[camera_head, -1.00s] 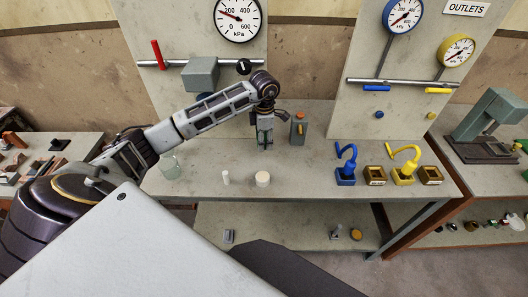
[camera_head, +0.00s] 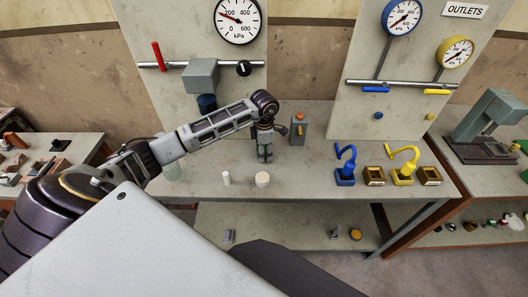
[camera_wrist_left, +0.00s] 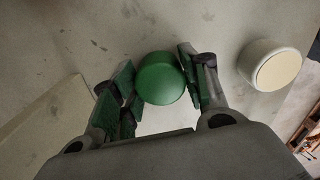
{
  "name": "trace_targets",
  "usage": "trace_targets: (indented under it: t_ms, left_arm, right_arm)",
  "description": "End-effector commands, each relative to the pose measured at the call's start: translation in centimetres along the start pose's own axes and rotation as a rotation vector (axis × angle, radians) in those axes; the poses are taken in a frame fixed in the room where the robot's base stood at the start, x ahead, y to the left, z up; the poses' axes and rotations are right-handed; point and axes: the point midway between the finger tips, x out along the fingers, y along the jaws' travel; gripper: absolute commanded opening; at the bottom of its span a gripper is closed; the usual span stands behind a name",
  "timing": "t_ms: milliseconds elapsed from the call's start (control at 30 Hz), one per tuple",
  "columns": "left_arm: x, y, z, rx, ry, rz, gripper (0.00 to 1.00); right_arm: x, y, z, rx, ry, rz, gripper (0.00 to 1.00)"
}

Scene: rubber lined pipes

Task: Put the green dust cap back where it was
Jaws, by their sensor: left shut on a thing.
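The green dust cap (camera_wrist_left: 160,78) sits between the two green-padded fingers of my left gripper (camera_wrist_left: 158,90) in the left wrist view, and the gripper is shut on it. In the head view my left gripper (camera_head: 265,158) points down over the bench, left of the grey box with an orange top. I cannot make out the cap there. Whether the cap touches the bench is unclear. My right gripper is not in view.
A white round pot (camera_head: 262,179) stands close in front of the gripper; it also shows in the left wrist view (camera_wrist_left: 272,68). A small white cylinder (camera_head: 226,178) is left of it. The grey box (camera_head: 299,129) stands right of the gripper. Blue (camera_head: 345,176) and yellow (camera_head: 403,176) hooked fittings stand farther right.

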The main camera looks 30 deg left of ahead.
Motion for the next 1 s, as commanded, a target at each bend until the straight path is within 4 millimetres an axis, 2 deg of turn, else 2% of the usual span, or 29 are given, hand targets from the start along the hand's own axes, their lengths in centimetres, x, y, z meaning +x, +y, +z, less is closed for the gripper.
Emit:
trace_targets:
  t_ms: [533, 567, 700, 733, 1000]
  left_arm:
    - [0.8, 0.0, 0.0, 0.001, 0.000, 0.001, 0.15]
    - [0.9, 0.0, 0.0, 0.001, 0.001, 0.000, 0.46]
    - [0.8, 0.0, 0.0, 0.001, 0.001, 0.000, 0.64]
    - [0.8, 0.0, 0.0, 0.001, 0.001, 0.000, 0.66]
    - [0.8, 0.0, 0.0, 0.001, 0.001, 0.000, 0.66]
  right_arm:
    - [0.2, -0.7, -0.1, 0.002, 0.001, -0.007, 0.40]
    - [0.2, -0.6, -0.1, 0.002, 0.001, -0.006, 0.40]
    - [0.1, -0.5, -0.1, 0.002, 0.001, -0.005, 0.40]
    - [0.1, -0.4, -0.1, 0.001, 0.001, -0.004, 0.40]
    - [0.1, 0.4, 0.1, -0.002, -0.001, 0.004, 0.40]
